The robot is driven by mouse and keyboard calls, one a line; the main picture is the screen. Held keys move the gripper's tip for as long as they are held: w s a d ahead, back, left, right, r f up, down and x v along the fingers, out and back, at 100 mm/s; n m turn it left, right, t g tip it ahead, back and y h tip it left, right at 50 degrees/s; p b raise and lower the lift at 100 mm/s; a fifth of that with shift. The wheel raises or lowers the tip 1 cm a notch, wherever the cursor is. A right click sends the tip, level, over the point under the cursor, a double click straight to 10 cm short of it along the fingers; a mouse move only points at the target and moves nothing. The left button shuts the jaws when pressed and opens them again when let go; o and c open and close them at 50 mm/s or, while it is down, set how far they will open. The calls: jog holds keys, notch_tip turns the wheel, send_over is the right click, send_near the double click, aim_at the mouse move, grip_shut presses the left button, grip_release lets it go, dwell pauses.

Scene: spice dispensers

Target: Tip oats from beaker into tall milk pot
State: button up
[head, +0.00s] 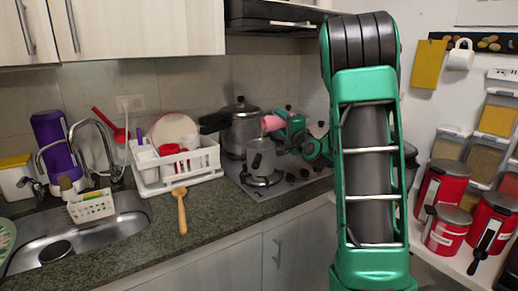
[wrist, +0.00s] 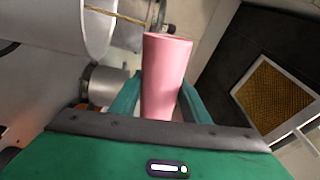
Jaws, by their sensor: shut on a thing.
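My gripper (head: 286,129) is shut on a pink beaker (head: 272,123) above the stove. In the wrist view the beaker (wrist: 165,75) sits between the green fingers (wrist: 160,100). In the head view it lies tipped well over, pointing left. The tall milk pot (head: 261,158), grey metal, stands upright on the front left of the stove. The beaker is above it and slightly right, apart from its rim. The inside of the beaker and of the pot is hidden, and no oats show.
A pressure cooker (head: 239,126) stands close behind the milk pot, its black handle pointing left. A white dish rack (head: 178,163) stands left of the stove (head: 290,172). A wooden spoon (head: 180,209) lies on the counter (head: 225,206). Red canisters (head: 441,185) stand at right.

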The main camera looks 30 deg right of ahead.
aim_at(277, 117)
jog(key=shift+w+a+r+n+y+p, duration=0.1)
jog(key=shift+a+r+n+y+p, duration=0.15)
jog(key=shift+a+r+n+p, duration=0.75)
jog(key=shift+w+a+r+n+y+p, duration=0.15)
jog(key=shift+n+y, duration=0.1)
jog(key=shift+n, duration=1.55)
dwell(1.2)
